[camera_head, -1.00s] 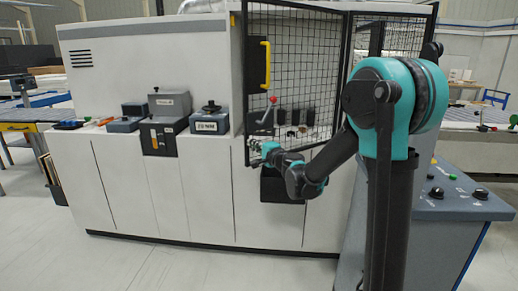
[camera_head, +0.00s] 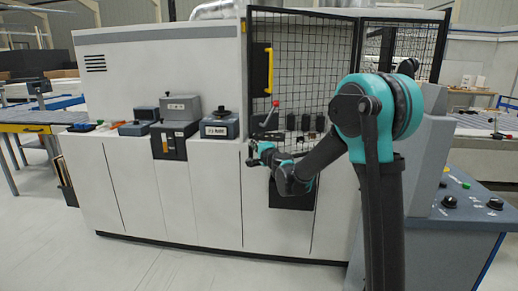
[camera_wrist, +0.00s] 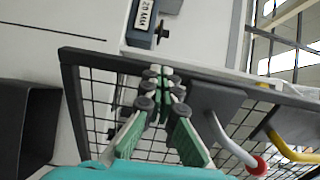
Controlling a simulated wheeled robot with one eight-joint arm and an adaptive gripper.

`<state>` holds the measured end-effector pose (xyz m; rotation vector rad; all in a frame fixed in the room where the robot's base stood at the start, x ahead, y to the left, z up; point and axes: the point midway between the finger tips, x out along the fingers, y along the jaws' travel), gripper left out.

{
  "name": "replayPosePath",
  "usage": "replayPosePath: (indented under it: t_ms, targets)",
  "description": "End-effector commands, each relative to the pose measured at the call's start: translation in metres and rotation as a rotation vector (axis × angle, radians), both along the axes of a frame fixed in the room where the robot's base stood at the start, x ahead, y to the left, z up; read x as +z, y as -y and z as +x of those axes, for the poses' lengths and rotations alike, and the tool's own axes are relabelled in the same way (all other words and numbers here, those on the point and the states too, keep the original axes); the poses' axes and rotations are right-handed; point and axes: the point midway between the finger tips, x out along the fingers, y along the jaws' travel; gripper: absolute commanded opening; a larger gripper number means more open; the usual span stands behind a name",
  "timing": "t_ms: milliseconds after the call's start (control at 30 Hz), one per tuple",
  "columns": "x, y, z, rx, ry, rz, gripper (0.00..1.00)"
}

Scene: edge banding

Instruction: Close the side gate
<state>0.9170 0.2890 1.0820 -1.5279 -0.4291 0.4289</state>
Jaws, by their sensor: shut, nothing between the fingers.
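The side gate is a black-framed wire-mesh panel (camera_head: 248,80) on the front of the white machine, right of its centre. A yellow handle (camera_head: 270,72) is on it, and this also shows in the wrist view (camera_wrist: 292,152). My gripper (camera_head: 254,152) is by the gate's lower left corner. In the wrist view my gripper (camera_wrist: 158,85) is shut and empty, with its fingers over the gate's frame and mesh (camera_wrist: 95,60). Contact between them cannot be told. The exact gap between gate and machine is unclear.
A grey lever with a red knob (camera_wrist: 258,166) is close beside my fingers. Grey boxes (camera_head: 219,126) stand on the machine's ledge left of the gate. A blue-grey control console (camera_head: 452,225) stands at the right. The floor in front of the machine (camera_head: 200,268) is clear.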

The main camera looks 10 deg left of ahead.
Motion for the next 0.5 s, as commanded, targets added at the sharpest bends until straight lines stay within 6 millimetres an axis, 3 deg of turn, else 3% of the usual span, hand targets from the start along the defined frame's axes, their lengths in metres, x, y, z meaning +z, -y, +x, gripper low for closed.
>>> replayPosePath:
  t_ms: [200,500]
  targets:
    - [0.000,-0.038,0.058,-0.113,0.000,0.000,0.00]
    - [0.000,-0.070,0.137,-0.264,0.000,0.000,0.00]
